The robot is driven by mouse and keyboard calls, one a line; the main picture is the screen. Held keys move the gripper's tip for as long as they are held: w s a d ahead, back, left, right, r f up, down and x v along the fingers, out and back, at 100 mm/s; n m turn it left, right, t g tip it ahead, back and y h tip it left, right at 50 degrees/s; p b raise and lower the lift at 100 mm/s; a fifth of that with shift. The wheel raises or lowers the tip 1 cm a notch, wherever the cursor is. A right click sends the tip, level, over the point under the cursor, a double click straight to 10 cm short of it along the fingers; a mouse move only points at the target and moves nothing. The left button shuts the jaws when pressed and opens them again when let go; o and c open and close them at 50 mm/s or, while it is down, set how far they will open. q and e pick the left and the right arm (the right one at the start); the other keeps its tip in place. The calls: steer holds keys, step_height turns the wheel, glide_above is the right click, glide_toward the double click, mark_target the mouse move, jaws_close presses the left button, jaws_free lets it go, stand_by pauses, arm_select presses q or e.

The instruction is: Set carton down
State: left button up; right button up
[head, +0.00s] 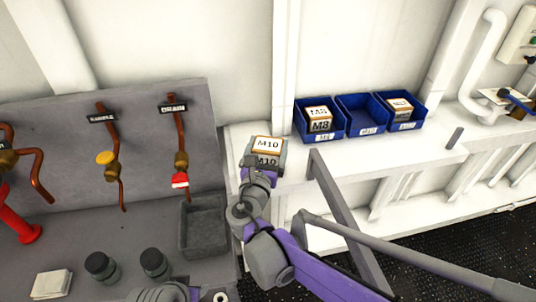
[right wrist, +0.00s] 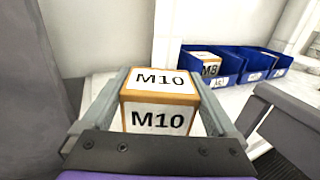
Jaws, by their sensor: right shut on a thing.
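The carton (head: 267,143) is a small box with orange-brown edges and white labels reading M10. It also shows in the right wrist view (right wrist: 158,116), upright between the fingers. My right gripper (head: 265,155) is shut on it, one grey finger along each side. The carton is over the left end of the white ledge (head: 355,158), left of the blue bins. I cannot tell whether its underside touches the ledge. A grey and purple part of my arm shows at the bottom edge of the head view, but no left gripper fingers are seen.
Three blue bins stand on the ledge: the left bin (head: 300,122) holds an M8 carton (head: 319,118), the middle bin (head: 367,130) looks empty, the right bin (head: 421,109) holds another carton (head: 399,107). A grey panel with copper pipes and a dark open tray (head: 186,250) are at left.

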mark_target(268, 155)
steer(key=shift+f, duration=1.4)
steer(key=shift+w+f, duration=0.1)
steer(key=shift+f, duration=0.1)
steer(key=o, duration=1.3)
steer(key=shift+r, duration=0.2)
steer(key=shift+s+a, duration=0.1)
steer(key=shift+s, duration=0.25)
steer(key=s, duration=0.3)
steer(key=s+a, duration=0.1)
steer(key=s, duration=0.3)
steer(key=s+a+b, duration=0.1)
steer(key=s, duration=0.3)
steer(key=shift+s, duration=0.1)
